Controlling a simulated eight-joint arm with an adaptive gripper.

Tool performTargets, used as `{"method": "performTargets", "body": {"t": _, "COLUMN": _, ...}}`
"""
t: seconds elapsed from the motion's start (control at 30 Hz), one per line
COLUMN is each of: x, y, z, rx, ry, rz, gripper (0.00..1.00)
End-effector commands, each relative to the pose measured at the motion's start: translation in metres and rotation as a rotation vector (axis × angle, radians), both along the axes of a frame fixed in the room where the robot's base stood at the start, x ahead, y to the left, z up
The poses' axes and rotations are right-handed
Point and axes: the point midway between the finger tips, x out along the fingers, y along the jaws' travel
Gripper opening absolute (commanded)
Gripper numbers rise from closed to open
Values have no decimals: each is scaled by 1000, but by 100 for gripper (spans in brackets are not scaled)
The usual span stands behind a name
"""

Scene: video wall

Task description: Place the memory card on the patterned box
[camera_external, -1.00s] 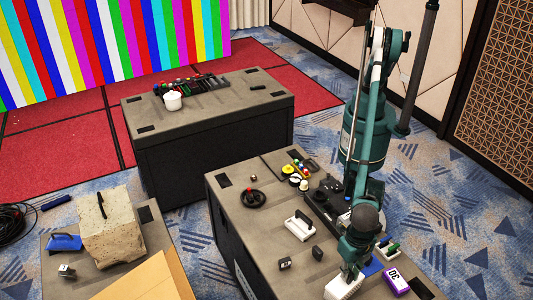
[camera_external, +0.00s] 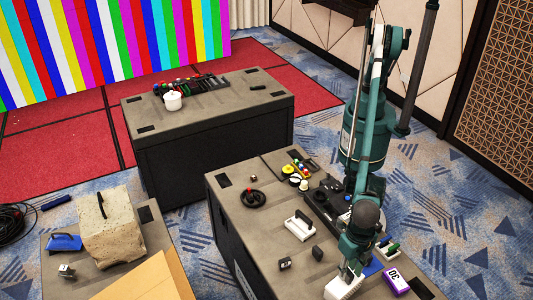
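My arm reaches down over the near black case, and my gripper (camera_external: 350,272) is low at its front edge. Its fingers are too small and hidden to tell whether they are open or shut. A white, ridged object (camera_external: 343,288) shows right below my gripper; I cannot tell whether it is held. I cannot make out the memory card for sure; it may be hidden or too small. I cannot tell which thing is the patterned box; a purple and white box (camera_external: 396,282) with dark markings lies right of my gripper on the same case.
The near case top (camera_external: 250,228) also holds a white-handled tool (camera_external: 300,226), two small dark blocks (camera_external: 285,264), a black round item (camera_external: 253,198) and tape rolls (camera_external: 288,171). A second case (camera_external: 210,115) stands behind. A stone-like block (camera_external: 110,230) stands at lower left.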

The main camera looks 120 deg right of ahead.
Motion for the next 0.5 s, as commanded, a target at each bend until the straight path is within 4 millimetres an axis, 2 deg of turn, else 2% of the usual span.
{"method": "performTargets", "body": {"t": 0.5, "x": 0, "y": 0, "z": 80, "rx": 0, "ry": 0, "rz": 0, "gripper": 28}}
